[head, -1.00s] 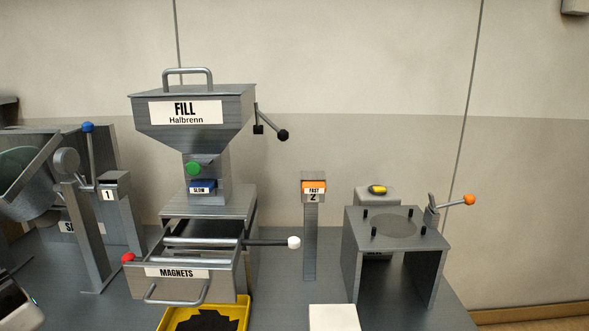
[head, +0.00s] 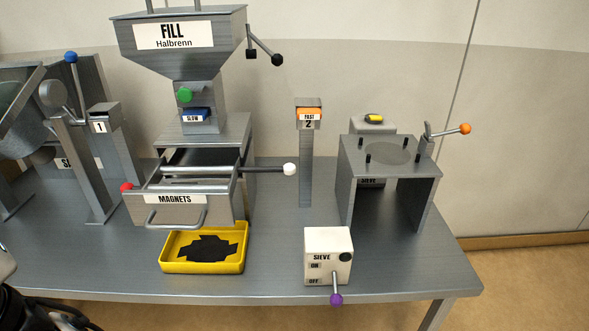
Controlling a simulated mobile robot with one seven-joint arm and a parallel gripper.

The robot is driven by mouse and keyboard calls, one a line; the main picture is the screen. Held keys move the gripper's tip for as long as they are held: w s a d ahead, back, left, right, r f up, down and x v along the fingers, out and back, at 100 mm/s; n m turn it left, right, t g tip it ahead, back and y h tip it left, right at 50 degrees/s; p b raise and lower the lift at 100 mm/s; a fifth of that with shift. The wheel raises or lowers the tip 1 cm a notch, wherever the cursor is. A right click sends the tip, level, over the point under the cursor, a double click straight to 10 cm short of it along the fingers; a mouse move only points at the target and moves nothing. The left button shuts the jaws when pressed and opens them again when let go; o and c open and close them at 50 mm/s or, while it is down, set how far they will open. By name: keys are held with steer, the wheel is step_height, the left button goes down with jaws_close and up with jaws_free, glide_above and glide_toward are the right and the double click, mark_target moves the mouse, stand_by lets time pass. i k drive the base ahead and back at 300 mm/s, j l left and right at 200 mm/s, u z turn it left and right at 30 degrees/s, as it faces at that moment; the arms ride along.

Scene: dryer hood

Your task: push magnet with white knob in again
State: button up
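The magnet drawer (head: 185,211), labelled MAGNETS and fitted with a front handle, is pulled out toward me below the FILL hopper (head: 180,50). Two light metal bars lie across its open top. The white knob (head: 290,169) sits at the end of a dark rod (head: 262,170) that sticks out well past the drawer's right side. A red knob (head: 126,187) is at the drawer's left side, close to the wall. My gripper is not in view; only a dark part of my arm with cables shows at the lower left edge.
A yellow tray (head: 167,266) with dark material stands below the drawer. The SIEVE switch box (head: 328,252), post 2 (head: 306,165) and the sieve stand (head: 347,190) are to the right. Bare bench lies between tray and switch box.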

mark_target(289, 169)
steer(key=i+z, duration=0.15)
steer(key=z, duration=0.2)
steer(key=i+z, duration=0.15)
steer(key=z, duration=0.2)
steer(key=i+j+z, duration=0.1)
steer(key=z, duration=0.25)
